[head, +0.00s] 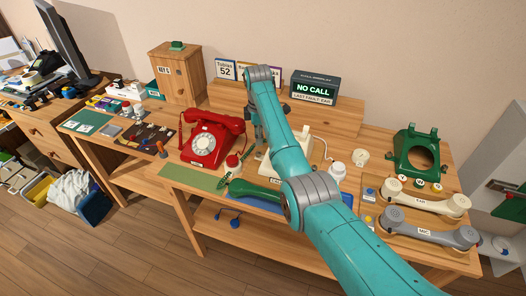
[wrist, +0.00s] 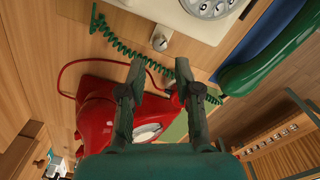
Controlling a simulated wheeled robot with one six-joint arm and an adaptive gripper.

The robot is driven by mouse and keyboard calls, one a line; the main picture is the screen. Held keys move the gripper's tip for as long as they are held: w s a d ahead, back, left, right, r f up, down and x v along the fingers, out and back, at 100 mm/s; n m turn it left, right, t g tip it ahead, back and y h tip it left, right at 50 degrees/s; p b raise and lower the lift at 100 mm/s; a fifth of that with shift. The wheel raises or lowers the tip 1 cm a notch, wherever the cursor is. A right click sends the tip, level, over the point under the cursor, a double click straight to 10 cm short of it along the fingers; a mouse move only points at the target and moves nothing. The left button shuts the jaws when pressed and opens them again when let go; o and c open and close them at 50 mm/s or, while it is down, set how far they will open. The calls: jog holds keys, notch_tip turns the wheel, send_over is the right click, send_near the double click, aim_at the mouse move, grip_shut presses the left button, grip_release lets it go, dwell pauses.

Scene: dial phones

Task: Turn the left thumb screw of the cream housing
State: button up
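The cream housing (head: 268,165) stands mid-bench and is largely hidden behind my arm in the head view. In the wrist view its white face and part of its dial show at the top (wrist: 185,20). A small pale grey knob, which looks like a thumb screw (wrist: 160,39), sticks out at the housing's edge. My gripper (wrist: 160,66) is open, its two fingers apart with nothing between them. The knob appears just beyond the fingertips, roughly centred between them; I cannot tell the distance. In the head view my gripper (head: 256,122) points down, partly hidden by my arm.
A red dial phone (head: 205,148) stands left of the housing, close under my fingers in the wrist view. A green coiled cord (wrist: 125,48) passes behind the fingertips. A green handset (head: 255,193) lies in front. A green housing (head: 412,155) and two handsets are at the right.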

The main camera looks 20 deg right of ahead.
aim_at(258, 152)
notch_tip(258, 152, down, 8)
jog(key=shift+a+r, duration=0.1)
jog(key=shift+r, duration=0.1)
grip_shut()
